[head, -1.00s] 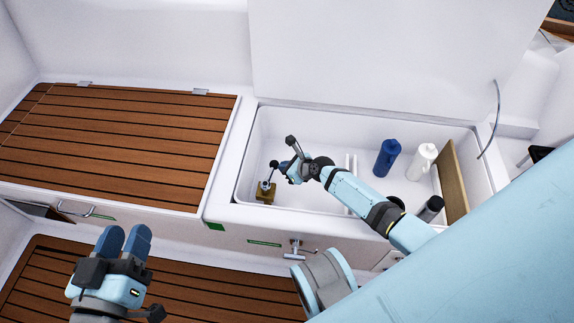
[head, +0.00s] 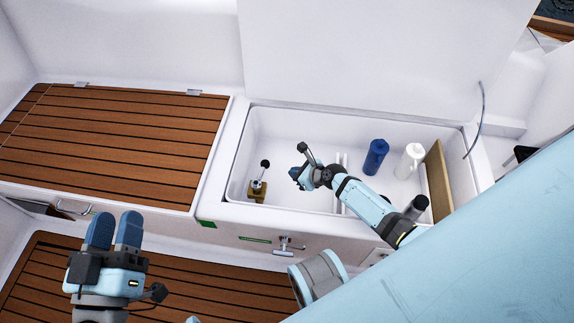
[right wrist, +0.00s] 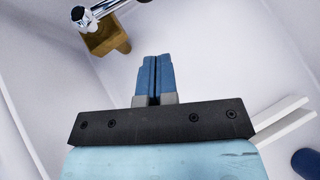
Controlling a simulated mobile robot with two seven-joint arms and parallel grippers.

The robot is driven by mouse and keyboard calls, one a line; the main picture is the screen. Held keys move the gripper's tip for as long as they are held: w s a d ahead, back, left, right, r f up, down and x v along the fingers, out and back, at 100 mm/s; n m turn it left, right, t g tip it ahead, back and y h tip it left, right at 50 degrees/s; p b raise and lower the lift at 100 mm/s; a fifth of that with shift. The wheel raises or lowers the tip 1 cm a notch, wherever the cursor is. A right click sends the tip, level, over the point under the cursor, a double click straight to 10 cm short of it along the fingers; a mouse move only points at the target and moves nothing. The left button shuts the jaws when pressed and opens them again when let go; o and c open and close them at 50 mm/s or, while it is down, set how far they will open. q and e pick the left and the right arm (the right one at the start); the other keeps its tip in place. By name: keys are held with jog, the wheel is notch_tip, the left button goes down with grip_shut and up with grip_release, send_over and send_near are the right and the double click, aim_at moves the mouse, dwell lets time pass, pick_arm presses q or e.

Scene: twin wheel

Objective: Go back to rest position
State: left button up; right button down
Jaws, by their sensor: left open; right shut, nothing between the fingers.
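My right gripper (head: 296,174) is inside the white open locker, to the right of a brass valve with an upright lever and black knob (head: 258,188). A clear gap shows between them. In the right wrist view my right gripper (right wrist: 153,62) has its two blue fingers pressed together with nothing between them. The brass valve (right wrist: 108,36) and its chrome lever show above and left of the fingers, apart from them. My left gripper (head: 114,222) is open and empty over the floor at the lower left, fingers pointing up in the picture.
The locker (head: 238,186) also holds a blue bottle (head: 375,158), a white bottle (head: 408,162), a dark-grey cylinder (head: 416,207) and a brown board (head: 438,180). Its raised white lid (head: 380,50) stands behind. A slatted wooden bench (head: 110,140) lies left. A latch (head: 287,243) sits on the front wall.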

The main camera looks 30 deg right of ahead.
pick_arm(q)
jog(key=shift+a+r+t+y+p, duration=0.15)
jog(key=shift+a+r+p, duration=0.1)
jog(key=shift+r+p, duration=0.2)
jog(key=shift+a+r+t+y+p, duration=0.15)
jog(key=shift+a+r+p, duration=0.05)
jog(key=shift+r+p, duration=0.25)
pick_arm(e)
jog(key=shift+v, duration=2.7)
jog(key=shift+d+r, duration=0.1)
jog(key=shift+r, duration=0.05)
